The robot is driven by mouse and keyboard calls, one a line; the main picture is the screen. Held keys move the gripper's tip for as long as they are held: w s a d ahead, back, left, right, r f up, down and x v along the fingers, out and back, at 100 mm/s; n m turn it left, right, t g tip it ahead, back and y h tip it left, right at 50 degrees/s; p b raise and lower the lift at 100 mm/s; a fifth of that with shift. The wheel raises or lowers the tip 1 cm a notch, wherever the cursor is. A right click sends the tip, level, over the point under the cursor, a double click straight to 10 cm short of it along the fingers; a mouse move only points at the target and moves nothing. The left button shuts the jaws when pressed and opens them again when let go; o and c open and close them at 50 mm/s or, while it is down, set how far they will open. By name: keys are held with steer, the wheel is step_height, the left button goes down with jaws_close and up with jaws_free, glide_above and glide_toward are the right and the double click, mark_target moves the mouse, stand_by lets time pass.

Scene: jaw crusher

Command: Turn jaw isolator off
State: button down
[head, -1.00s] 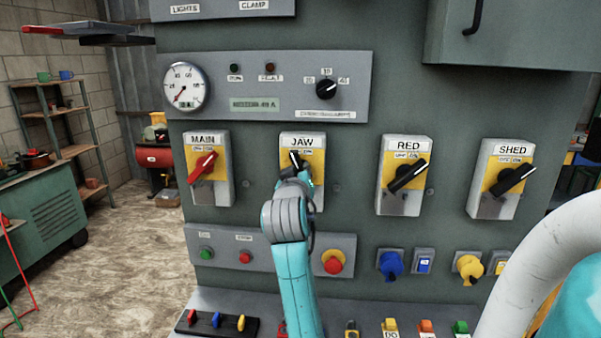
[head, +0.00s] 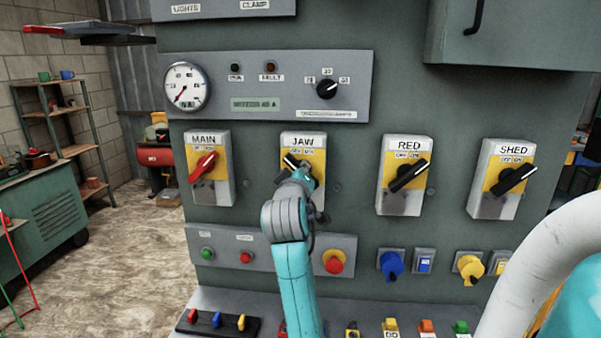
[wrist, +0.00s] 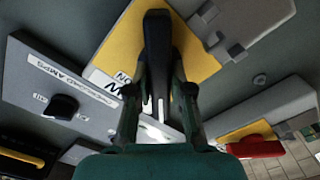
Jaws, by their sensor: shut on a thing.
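The jaw isolator (head: 287,180) is a grey box with a yellow plate and a JAW label, second from left in the row. Its black handle (head: 290,160) tilts up and to the left, towards the left of the two small position labels. My gripper (head: 298,178) is in front of the box and hides the handle's lower part. In the wrist view, the handle (wrist: 157,45) lies between the two fingers of my gripper (wrist: 160,92), which are shut on it.
The main isolator (head: 224,170) with a red handle is to the left. The red isolator (head: 402,203) and shed isolator (head: 482,202) are to the right. Below sits a button strip with a red knob (head: 334,262). A gauge (head: 186,86) and small selector (head: 327,89) are above.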

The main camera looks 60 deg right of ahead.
steer(key=c, duration=1)
jaws_free()
steer(key=shift+c, duration=0.2)
steer(key=shift+a, duration=0.1)
steer(key=v, duration=1.2)
